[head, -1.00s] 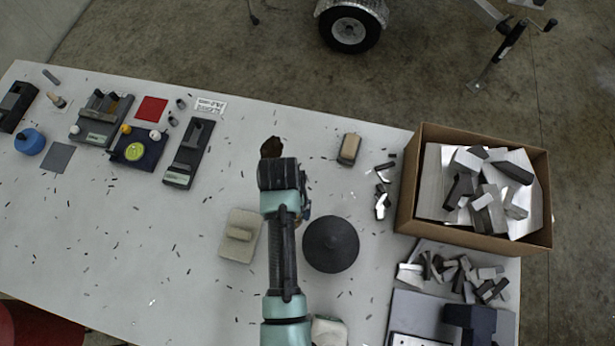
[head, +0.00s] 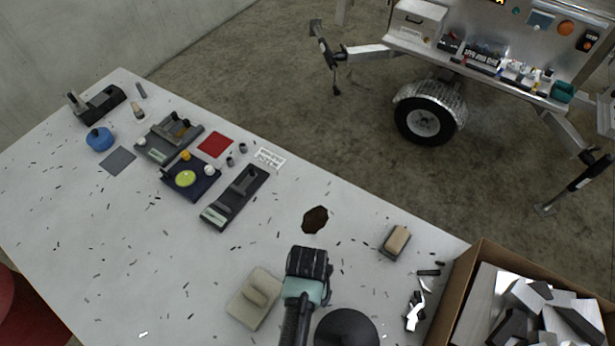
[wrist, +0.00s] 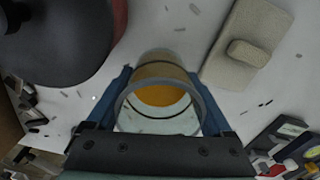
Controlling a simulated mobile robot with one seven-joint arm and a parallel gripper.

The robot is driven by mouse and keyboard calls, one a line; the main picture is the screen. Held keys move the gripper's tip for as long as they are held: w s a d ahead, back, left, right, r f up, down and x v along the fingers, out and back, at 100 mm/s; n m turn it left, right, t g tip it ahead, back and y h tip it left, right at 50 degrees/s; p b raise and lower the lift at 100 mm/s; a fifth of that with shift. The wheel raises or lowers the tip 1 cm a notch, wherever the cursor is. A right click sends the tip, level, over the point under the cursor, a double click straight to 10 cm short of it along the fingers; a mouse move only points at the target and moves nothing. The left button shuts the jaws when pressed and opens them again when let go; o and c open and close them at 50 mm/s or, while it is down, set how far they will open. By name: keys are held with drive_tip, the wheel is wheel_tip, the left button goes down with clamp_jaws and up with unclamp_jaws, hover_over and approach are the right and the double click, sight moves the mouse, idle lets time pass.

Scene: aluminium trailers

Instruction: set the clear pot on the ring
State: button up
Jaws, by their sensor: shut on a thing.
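The clear pot (wrist: 163,70) is a see-through cylinder with an amber layer inside and a dark band. It sits between the two blue fingers of my gripper (wrist: 160,105) in the wrist view, and they are shut on it. In the head view my gripper (head: 308,268) is over the table, right of a beige block and above a dark round thing; its fingers and the pot are hidden there. I cannot make out a ring for certain. A navy plate (head: 204,190) carries a yellow-green disc (head: 185,178) and small knobs.
The dark round thing (head: 346,330) and beige block (head: 254,299) flank my gripper; the block also shows in the wrist view (wrist: 249,38). A brown patch (head: 315,220) lies beyond. A cardboard box (head: 462,287) of metal scraps stands right. The table's left front is mostly clear.

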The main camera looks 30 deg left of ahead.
drive_tip(key=shift+f+b, duration=1.2)
drive_tip(key=shift+f, duration=0.25)
drive_tip(key=shift+f, duration=0.2)
drive_tip(key=o, duration=1.3)
drive_tip(key=shift+r, duration=0.1)
wheel_tip(320, 180, up, 12)
drive_tip(key=shift+r, duration=0.1)
